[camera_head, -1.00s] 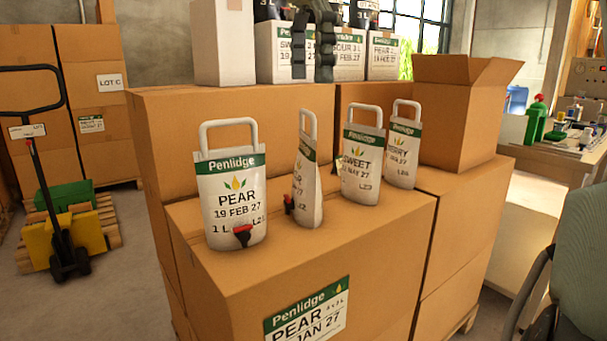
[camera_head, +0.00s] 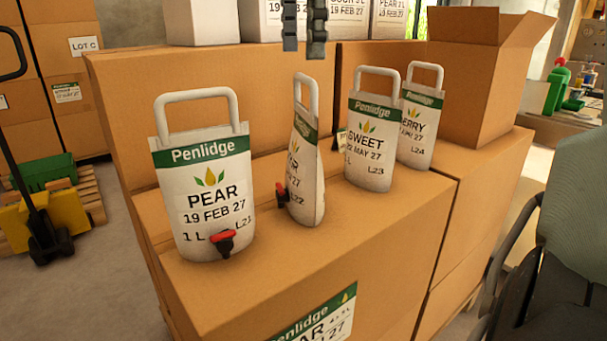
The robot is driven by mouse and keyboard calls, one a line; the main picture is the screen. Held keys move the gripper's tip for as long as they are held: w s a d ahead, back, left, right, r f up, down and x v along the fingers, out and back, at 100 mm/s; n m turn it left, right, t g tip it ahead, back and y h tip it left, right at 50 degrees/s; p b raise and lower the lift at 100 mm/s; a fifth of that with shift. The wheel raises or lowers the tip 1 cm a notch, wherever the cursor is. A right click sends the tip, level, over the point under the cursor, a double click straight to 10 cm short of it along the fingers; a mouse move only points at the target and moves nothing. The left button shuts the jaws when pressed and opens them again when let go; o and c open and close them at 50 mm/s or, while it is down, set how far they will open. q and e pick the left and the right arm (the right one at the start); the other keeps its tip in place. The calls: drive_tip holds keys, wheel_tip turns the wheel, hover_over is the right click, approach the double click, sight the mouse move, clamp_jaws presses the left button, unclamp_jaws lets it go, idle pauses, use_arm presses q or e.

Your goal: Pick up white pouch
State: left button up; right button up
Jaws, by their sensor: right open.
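Several white pouches with loop handles and green Penlidge bands stand in a row on a cardboard box. The PEAR pouch (camera_head: 205,190) is at the left front, facing me, with a red and black tap low down. The second pouch (camera_head: 304,170) stands nearly edge-on. The SWEET pouch (camera_head: 370,140) and a partly covered pouch ending in "ERRY" (camera_head: 418,125) follow to the right. My right gripper (camera_head: 304,48) hangs from the top edge, fingers down, apart and empty, above the second pouch's handle in the picture. Its upper part is cut off. My left gripper is not in view.
The box under the pouches (camera_head: 300,265) has bare top at its front. Taller boxes (camera_head: 265,75) stand behind, and an open carton (camera_head: 470,90) at the right. A grey-green chair-like thing (camera_head: 570,210) is at the right edge. A pallet truck (camera_head: 40,215) stands left.

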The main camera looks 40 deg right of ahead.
sight(304, 78)
drive_tip(key=f, duration=0.4)
drive_tip(key=shift+d+f, duration=0.2)
drive_tip(key=shift+c, duration=0.2)
drive_tip(key=c, duration=1.7)
